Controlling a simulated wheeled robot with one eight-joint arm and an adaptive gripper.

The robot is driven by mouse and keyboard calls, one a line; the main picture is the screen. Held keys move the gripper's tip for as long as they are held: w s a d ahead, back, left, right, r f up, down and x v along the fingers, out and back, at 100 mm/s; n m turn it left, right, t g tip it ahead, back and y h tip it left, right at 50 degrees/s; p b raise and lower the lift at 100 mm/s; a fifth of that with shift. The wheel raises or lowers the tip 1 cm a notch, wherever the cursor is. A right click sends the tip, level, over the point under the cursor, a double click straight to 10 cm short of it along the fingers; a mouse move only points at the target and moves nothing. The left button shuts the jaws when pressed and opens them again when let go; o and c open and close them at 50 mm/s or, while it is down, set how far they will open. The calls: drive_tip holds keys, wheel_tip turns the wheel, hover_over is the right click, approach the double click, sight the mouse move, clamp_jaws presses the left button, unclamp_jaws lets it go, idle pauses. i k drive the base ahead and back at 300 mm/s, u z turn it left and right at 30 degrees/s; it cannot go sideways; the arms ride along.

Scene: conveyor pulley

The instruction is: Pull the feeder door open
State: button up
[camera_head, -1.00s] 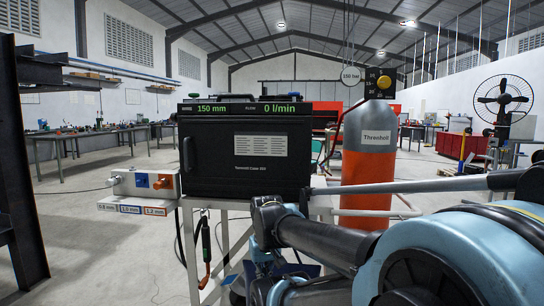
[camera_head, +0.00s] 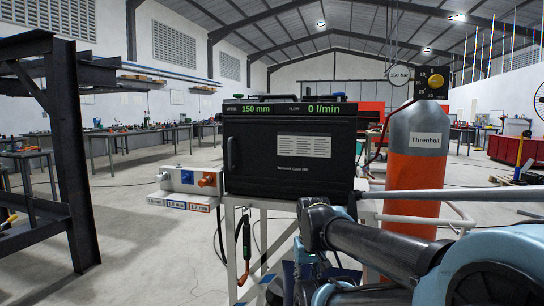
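The black feeder case (camera_head: 258,172) stands on a white frame, with a green display strip reading 150 mm and 0 l/min along its top. Its front door (camera_head: 265,150) looks closed and carries a pale label. The door's dark vertical handle (camera_head: 231,153) is at its left edge. My blue and black arm reaches in from the lower right, in front of the frame and below the case's right side. My gripper's fingers cannot be made out, so I cannot tell whether they are open or shut. Nothing of mine shows at the handle.
A grey and orange gas cylinder (camera_head: 411,168) stands right of the case. A white box with coloured sockets (camera_head: 190,181) sticks out to the left, above several size labels. A torch (camera_head: 246,240) hangs below. A dark steel frame (camera_head: 75,150) stands at far left; floor between is clear.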

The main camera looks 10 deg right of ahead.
sight(306, 155)
drive_tip(key=u, duration=1.9)
drive_tip(key=k, duration=1.5)
drive_tip(key=z, duration=0.9)
drive_tip(key=i, duration=1)
drive_tip(key=u, duration=0.05)
